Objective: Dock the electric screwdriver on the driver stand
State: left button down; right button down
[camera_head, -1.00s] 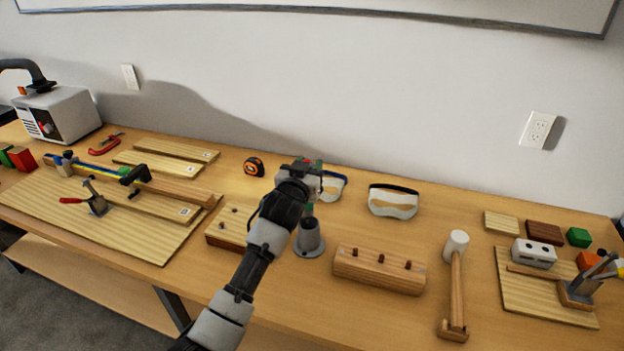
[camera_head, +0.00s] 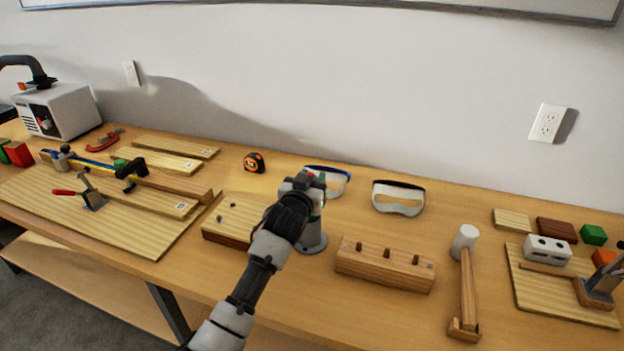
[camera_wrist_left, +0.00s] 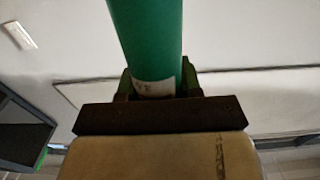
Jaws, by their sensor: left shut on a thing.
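My left gripper (camera_head: 304,188) is over the driver stand in the head view, and its fingers are largely hidden behind the wrist. It is shut on the electric screwdriver, whose green body (camera_wrist_left: 148,40) rises between the jaws in the left wrist view. In the head view only a little of the screwdriver (camera_head: 314,176) shows past the gripper. The grey driver stand (camera_head: 314,240) stands upright on the table, with its round base and part of its cup visible. The gripper hides the stand's top, so I cannot tell how far the screwdriver is seated. My right gripper is not in view.
A wooden block with pegs (camera_head: 384,266) stands right of the stand, and a pale wooden board (camera_head: 236,216) lies left of it. Safety goggles (camera_head: 398,198) and a tape measure (camera_head: 254,162) lie behind. A mallet (camera_head: 466,280) lies farther right.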

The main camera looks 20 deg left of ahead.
pick_arm(q)
jog(key=shift+p, duration=0.5)
dwell(1.1)
jog(key=shift+f+b, duration=0.45)
jog(key=shift+f, duration=0.1)
dwell(0.3)
jog(key=c, duration=1)
grip_release()
jog(key=shift+c, duration=0.2)
jog(key=shift+s, duration=0.1)
jog(key=s+p, duration=0.7)
jog(key=s, duration=0.4)
jog(key=shift+a, duration=0.2)
